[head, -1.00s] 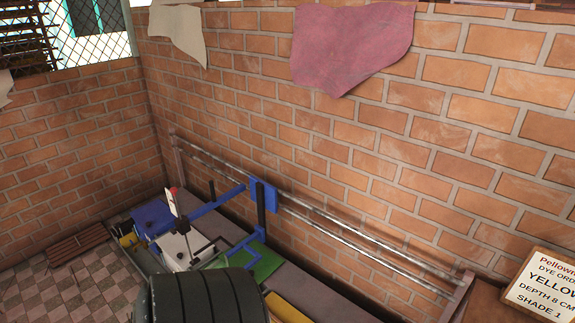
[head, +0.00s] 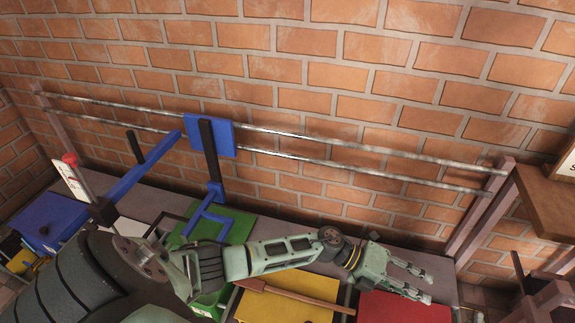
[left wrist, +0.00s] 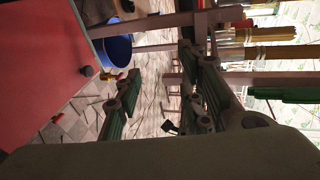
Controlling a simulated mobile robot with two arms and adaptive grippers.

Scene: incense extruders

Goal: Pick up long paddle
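A long brown wooden paddle (head: 293,296) lies across the yellow box (head: 270,311) at the bottom of the head view. My left gripper (head: 429,284) is to the right of the paddle, over the red box (head: 392,309), and its fingers point right. It is open with nothing between its fingers. In the left wrist view the two fingers (left wrist: 158,72) are spread apart over empty space. The paddle cannot be made out in the left wrist view. My right gripper is in neither view.
A blue frame with a panel (head: 222,138) stands over the green box (head: 236,224). Metal rails (head: 300,146) run along the brick wall behind the bench. A wooden stand (head: 545,210) is at the right. A blue tub (left wrist: 113,52) shows in the left wrist view.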

